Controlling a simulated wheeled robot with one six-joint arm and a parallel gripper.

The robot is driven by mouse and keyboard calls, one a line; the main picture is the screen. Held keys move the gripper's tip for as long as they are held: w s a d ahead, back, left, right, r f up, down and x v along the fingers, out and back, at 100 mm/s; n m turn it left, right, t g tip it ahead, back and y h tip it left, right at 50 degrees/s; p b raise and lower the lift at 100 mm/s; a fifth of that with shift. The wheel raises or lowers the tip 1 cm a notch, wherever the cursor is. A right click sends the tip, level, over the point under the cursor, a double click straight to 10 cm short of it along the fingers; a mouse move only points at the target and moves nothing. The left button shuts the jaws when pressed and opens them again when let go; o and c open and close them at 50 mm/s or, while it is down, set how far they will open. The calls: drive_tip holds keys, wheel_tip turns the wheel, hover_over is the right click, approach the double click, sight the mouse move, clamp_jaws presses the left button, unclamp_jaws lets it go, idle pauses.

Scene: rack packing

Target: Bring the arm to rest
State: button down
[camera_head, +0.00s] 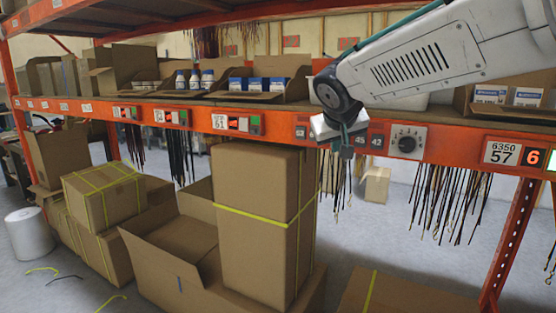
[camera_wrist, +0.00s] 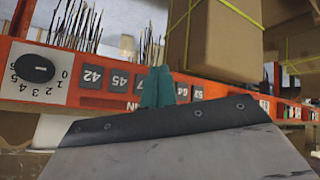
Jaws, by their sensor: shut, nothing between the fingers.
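My white arm (camera_head: 430,65) reaches in from the upper right of the head view. My gripper (camera_head: 346,143) hangs at its end in front of the orange shelf beam, just left of the plates 45 and 42. In the wrist view my gripper's teal fingers (camera_wrist: 158,84) are together with nothing between them, in front of the beam (camera_wrist: 215,84). I cannot tell whether the fingers touch the beam.
A tall strapped carton (camera_head: 258,240) stands below and left of my gripper, beside an open carton (camera_head: 150,245). Dark cords (camera_head: 450,195) hang under the beam. Small boxes (camera_head: 268,84) fill shelf bins. A rotary dial (camera_head: 406,142) sits right of my gripper.

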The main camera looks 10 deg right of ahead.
drive_tip(key=s+d+f+g+y, duration=0.1)
drive_tip(key=s+f, duration=0.4)
drive_tip(key=s, duration=0.7)
drive_tip(key=s+d+f+g+y, duration=0.1)
drive_tip(key=s+f+g, duration=0.3)
drive_tip(key=s, duration=0.8)
drive_tip(key=s+d+f+g+y, duration=0.1)
drive_tip(key=s+f, duration=0.4)
drive_tip(key=s, duration=0.7)
drive_tip(key=shift+d+f+m+g, duration=0.35)
drive_tip(key=shift+d+g, duration=0.1)
drive_tip(key=shift+g, duration=0.25)
